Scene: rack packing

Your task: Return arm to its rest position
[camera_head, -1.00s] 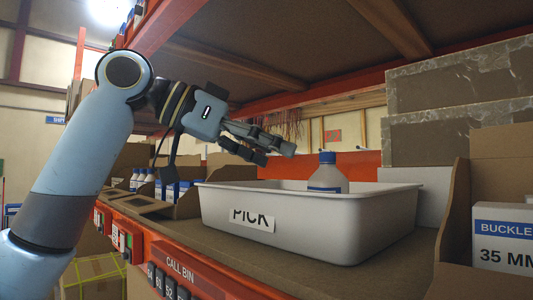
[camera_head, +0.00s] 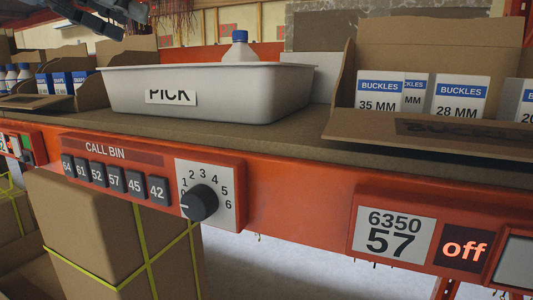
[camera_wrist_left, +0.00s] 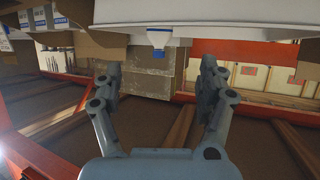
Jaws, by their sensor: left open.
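My left gripper (camera_head: 108,22) shows at the top left edge of the head view, above the far left part of the shelf. Most of that arm is cut off there. In the left wrist view the two fingers of this gripper (camera_wrist_left: 160,78) stand wide apart with nothing between them. A white bottle with a blue label (camera_head: 240,47) stands in the grey-white tote marked PICK (camera_head: 215,92). Bottle (camera_wrist_left: 158,39) and tote (camera_wrist_left: 200,14) also show in the wrist view, which is upside down, and the gripper is clear of both. My right gripper is out of view.
Cardboard bins hold white and blue boxes (camera_head: 60,83) at the left and buckle boxes (camera_head: 460,96) at the right. The orange shelf beam (camera_head: 290,195) carries a dial (camera_head: 199,203) and an off display (camera_head: 465,250). A strapped carton (camera_head: 110,225) stands below.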

